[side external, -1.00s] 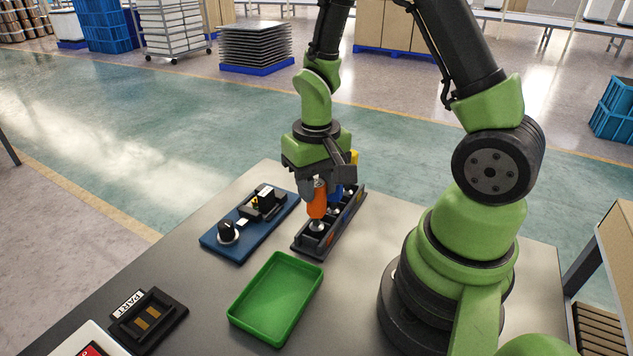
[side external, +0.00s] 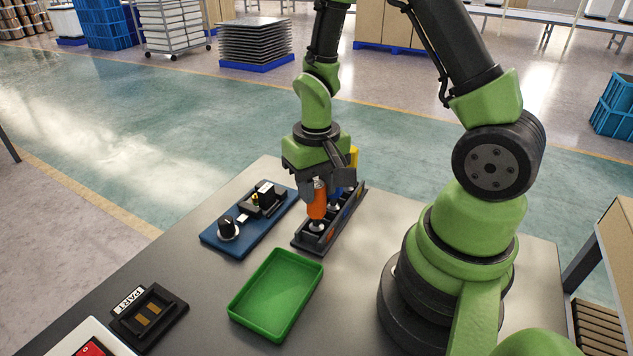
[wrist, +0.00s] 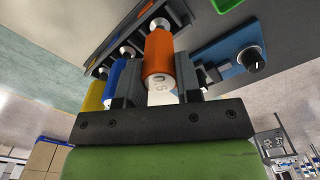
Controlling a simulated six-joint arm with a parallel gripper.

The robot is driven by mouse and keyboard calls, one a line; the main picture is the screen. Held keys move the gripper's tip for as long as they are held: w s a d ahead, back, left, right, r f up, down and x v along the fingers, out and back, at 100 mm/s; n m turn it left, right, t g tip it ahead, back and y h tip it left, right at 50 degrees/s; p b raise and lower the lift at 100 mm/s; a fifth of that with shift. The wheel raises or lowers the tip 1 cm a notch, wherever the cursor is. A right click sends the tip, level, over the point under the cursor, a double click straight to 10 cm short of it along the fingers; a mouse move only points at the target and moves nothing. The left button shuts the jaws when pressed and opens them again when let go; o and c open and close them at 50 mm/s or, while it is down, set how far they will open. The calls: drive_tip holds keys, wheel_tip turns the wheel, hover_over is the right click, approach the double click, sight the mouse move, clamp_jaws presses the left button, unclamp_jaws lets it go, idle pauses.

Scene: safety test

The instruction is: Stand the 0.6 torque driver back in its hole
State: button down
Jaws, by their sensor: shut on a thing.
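The orange torque driver (side external: 317,203) stands about upright at the near end of the dark rack (side external: 339,227), over a hole with a silver ring. In the wrist view, the orange driver (wrist: 159,58) shows a pale end cap marked 0.6. My gripper (side external: 318,186) is shut on the upper part of its handle; the fingers flank it in the wrist view (wrist: 161,82). How deep its shaft sits in the hole is hidden.
A blue driver (wrist: 117,80) and a yellow driver (wrist: 96,95) stand close beside in the same rack. A blue board with a knob (side external: 232,240) lies left of the rack. A green tray (side external: 247,327) and a black part fixture (side external: 172,316) lie nearer.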

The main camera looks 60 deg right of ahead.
drive_tip(key=shift+f, duration=0.1)
drive_tip(key=shift+c, duration=1.6)
unclamp_jaws()
drive_tip(key=shift+r, duration=3.5)
drive_tip(key=shift+r, duration=0.15)
drive_tip(key=s+a+r+n+t+y, duration=0.1)
drive_tip(key=s+a+r+t, duration=0.2)
drive_tip(key=r, duration=0.4)
drive_tip(key=s+a+r+n+t+y, duration=0.1)
drive_tip(key=s+a+r+t, duration=0.3)
drive_tip(key=r, duration=0.3)
drive_tip(key=shift+s+a+r, duration=0.15)
drive_tip(key=shift+s+r, duration=0.05)
drive_tip(key=shift+s, duration=0.65)
